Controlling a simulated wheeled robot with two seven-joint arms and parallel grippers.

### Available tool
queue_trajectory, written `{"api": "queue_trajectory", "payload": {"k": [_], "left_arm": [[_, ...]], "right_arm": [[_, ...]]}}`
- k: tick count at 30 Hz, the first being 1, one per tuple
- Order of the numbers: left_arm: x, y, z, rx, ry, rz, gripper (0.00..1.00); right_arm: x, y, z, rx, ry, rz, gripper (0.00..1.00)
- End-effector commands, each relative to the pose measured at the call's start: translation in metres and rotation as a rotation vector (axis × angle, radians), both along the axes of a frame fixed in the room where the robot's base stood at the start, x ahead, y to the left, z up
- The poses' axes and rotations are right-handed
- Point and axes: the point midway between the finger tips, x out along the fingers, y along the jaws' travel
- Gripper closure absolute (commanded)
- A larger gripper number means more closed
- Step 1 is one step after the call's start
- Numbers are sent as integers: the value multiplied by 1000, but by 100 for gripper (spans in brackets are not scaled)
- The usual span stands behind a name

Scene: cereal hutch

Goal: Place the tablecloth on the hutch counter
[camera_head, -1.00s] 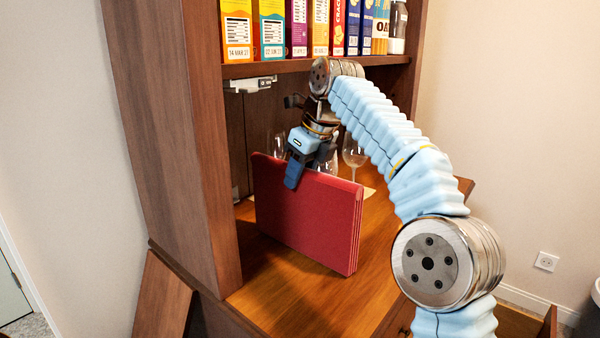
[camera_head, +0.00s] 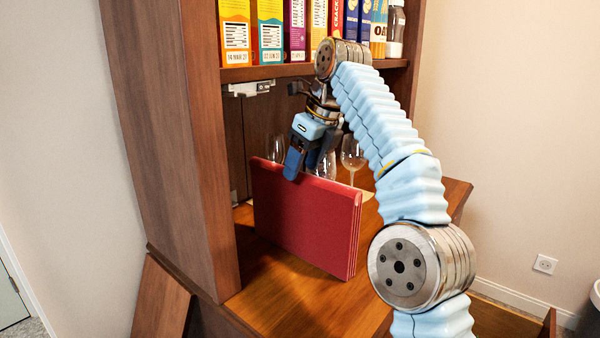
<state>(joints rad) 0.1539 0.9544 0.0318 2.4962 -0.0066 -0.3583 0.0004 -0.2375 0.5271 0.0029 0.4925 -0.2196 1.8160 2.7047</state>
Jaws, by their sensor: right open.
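The red folded tablecloth (camera_head: 305,220) stands on edge on the wooden hutch counter (camera_head: 290,300), with its folded layers showing at the right end. My right gripper (camera_head: 298,170) is at the tablecloth's top edge, pointing down. Its near finger overlaps the top of the cloth's front face in the picture. The jaws are open, and the far finger is partly hidden. My left gripper is not in view.
Several wine glasses (camera_head: 352,153) stand behind the tablecloth. A shelf (camera_head: 290,70) above holds several cereal boxes (camera_head: 270,30). The hutch's side panel (camera_head: 165,140) rises at the left. The counter's front is clear.

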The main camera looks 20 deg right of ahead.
Motion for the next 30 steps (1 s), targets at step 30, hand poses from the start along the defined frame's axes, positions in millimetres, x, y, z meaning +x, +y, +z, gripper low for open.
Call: {"api": "queue_trajectory", "payload": {"k": [30], "left_arm": [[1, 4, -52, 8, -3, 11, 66]], "right_arm": [[-110, -63, 12, 0, 0, 1, 38]]}}
